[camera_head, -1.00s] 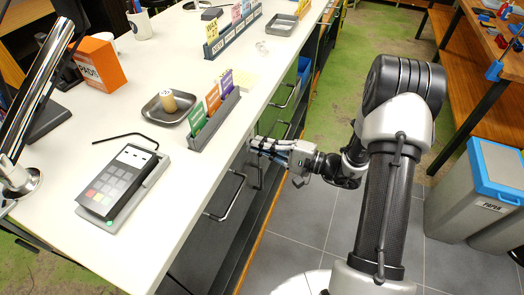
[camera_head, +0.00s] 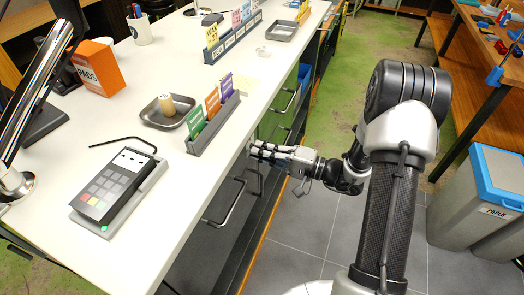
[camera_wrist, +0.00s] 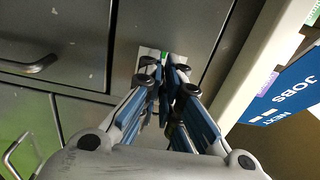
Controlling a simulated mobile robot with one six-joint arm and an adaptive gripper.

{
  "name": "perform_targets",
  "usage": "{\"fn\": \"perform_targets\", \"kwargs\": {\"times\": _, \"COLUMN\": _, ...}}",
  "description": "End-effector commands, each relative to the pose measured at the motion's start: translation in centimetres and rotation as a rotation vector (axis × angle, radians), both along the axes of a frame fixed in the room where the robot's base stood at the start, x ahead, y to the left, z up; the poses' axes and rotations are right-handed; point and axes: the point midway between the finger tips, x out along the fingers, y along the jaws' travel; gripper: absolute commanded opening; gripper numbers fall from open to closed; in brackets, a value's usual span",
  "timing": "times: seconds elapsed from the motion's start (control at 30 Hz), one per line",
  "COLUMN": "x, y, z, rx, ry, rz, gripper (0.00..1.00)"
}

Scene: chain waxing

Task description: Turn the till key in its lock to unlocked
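The till lock's pale plate (camera_wrist: 148,56) with a green mark is on a grey drawer front below the counter. My gripper (camera_wrist: 166,66) points at this plate in the wrist view. Its fingertips are close together at the lock and appear shut on the till key. The fingers hide the key almost wholly, so I cannot read its angle. In the head view my gripper (camera_head: 254,150) reaches the drawer front just under the counter edge. The key cannot be made out there.
The white counter (camera_head: 150,215) overhangs the drawers. A drawer handle (camera_head: 228,203) sticks out near my gripper. A card terminal (camera_head: 115,185), a small tray (camera_head: 150,112) and a card holder (camera_head: 215,125) stand on the counter. A blue-lidded bin (camera_head: 500,170) is at right.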

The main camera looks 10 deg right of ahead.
Motion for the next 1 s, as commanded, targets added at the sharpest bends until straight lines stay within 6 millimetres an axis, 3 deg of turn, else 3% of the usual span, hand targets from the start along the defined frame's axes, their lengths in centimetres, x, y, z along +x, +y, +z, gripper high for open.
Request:
{"fn": "perform_targets", "kwargs": {"times": 0.07, "x": 0.0, "y": 0.0, "z": 0.0, "rx": -0.002, "ry": -0.001, "rz": 0.000, "gripper": 0.00}}
{"fn": "perform_targets", "kwargs": {"times": 0.1, "x": 0.0, "y": 0.0, "z": 0.0, "rx": -0.002, "ry": -0.001, "rz": 0.000, "gripper": 0.08}}
{"fn": "perform_targets", "kwargs": {"times": 0.37, "x": 0.0, "y": 0.0, "z": 0.0, "rx": 0.000, "ry": 0.000, "rz": 0.000, "gripper": 0.25}}
{"fn": "perform_targets", "kwargs": {"times": 0.73, "x": -0.2, "y": -0.3, "z": 0.0, "rx": 0.000, "ry": 0.000, "rz": -0.001, "gripper": 0.25}}
{"fn": "perform_targets", "kwargs": {"times": 1.0, "x": -2.8, "y": -4.2, "z": 0.0, "rx": 0.000, "ry": 0.000, "rz": -0.007, "gripper": 0.25}}
